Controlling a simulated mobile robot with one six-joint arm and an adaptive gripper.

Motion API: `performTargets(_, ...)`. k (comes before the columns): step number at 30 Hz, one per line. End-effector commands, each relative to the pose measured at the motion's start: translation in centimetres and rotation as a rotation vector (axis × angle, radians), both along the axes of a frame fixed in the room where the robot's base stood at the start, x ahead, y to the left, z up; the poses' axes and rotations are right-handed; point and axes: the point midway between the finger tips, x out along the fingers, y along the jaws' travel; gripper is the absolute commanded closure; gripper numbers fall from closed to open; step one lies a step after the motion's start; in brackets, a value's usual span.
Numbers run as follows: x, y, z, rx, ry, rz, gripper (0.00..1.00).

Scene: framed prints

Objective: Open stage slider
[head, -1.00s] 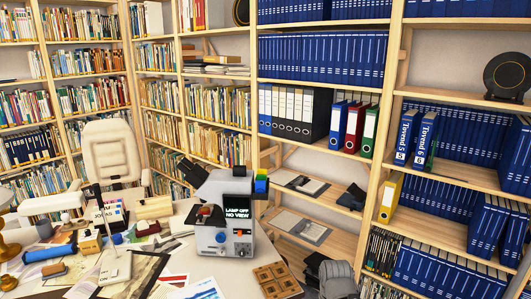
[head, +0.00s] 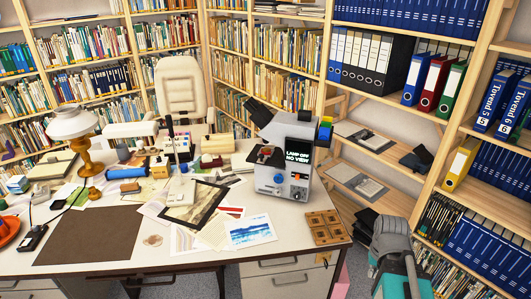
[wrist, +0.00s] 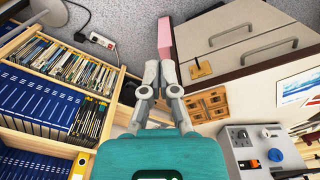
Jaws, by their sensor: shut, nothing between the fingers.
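The microscope-like device (head: 285,165) stands on the desk near its right side, its screen reading LAMP OFF NO VIEW. Its dark stage (head: 265,154) is on the left of the body; whether a slider there is open cannot be told. Knobs show on its front. In the wrist view the device (wrist: 262,148) is at the lower right, partly cut off. My gripper (wrist: 163,62) is shut and empty, well apart from the device. In the head view my grey-and-teal arm (head: 395,245) is right of the desk; the fingertips cannot be made out there.
A wooden slide tray (head: 325,228) lies on the desk's right corner. A framed picture (head: 195,205), loose prints, a lamp (head: 72,125) and a brown mat (head: 90,236) cover the desk. Bookshelves with binders (head: 430,80) stand behind and right. A pink object (wrist: 165,38) shows beyond my fingers.

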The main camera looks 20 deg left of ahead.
Motion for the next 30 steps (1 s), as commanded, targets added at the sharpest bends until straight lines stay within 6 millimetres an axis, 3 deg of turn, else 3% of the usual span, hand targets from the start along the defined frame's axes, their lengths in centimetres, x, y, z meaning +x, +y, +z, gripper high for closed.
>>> performTargets(1,0.0,0.0,0.0,0.000,0.000,0.001,0.91)
performTargets(5,0.5,0.1,-0.2,-0.014,-0.011,0.022,0.67)
performTargets(11,3.7,0.3,-1.1,-0.118,-0.077,0.167,0.29)
performTargets(20,13.6,3.4,-1.7,-0.489,-0.249,0.679,0.29)
performTargets(26,20.2,8.6,-0.4,-0.804,-0.330,1.084,0.29)
performTargets(30,24.2,13.8,1.0,-1.048,-0.358,1.365,0.29)
